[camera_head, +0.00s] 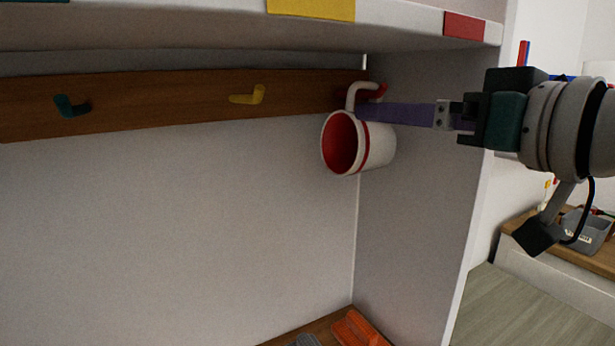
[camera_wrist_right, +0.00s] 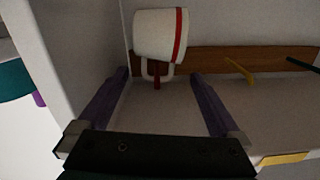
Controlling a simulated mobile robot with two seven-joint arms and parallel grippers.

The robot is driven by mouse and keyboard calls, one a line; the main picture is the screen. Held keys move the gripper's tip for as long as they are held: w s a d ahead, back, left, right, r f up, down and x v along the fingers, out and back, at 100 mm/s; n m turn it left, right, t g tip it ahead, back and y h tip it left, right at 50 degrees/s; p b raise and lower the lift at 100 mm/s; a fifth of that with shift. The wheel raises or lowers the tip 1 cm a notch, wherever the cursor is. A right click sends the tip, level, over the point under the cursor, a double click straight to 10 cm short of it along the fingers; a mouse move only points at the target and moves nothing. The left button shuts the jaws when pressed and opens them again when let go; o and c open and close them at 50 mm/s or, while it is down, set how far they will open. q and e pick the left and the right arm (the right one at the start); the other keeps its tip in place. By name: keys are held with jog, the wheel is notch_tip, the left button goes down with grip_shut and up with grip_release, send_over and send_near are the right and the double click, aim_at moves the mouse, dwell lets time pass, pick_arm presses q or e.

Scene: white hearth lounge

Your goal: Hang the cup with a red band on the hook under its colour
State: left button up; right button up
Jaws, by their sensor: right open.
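The white cup with a red band and red inside (camera_head: 378,148) hangs tilted on its side from its white handle (camera_head: 358,90). The red hook (camera_head: 378,92) passes through the handle loop, at the right end of the wooden rail. In the right wrist view the cup (camera_wrist_right: 160,35) shows with the red hook (camera_wrist_right: 157,84) in its handle. My right gripper (camera_wrist_right: 160,76) is open, its purple fingers on either side of the handle and apart from it. In the head view its fingers (camera_head: 385,112) reach in from the right. My left gripper is out of view.
The wooden rail (camera_head: 180,98) also bears a yellow hook (camera_head: 250,96) and a dark teal hook (camera_head: 70,106), both empty. A shelf edge above carries yellow (camera_head: 312,9) and red (camera_head: 464,25) labels. A side wall (camera_head: 425,200) stands close right. An orange object (camera_head: 357,330) lies below.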

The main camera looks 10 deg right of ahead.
aim_at(336, 100)
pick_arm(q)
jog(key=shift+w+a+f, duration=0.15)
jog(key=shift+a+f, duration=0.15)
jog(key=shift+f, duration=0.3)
pick_arm(e)
jog(key=shift+t, duration=0.4)
jog(key=x, duration=1)
jog(key=shift+w+a+r, duration=0.1)
jog(key=shift+w+r, duration=0.2)
jog(key=shift+w, duration=0.1)
jog(key=shift+c, duration=0.2)
jog(key=c, duration=1.5)
jog(key=o, duration=1.5)
jog(key=shift+o, duration=0.2)
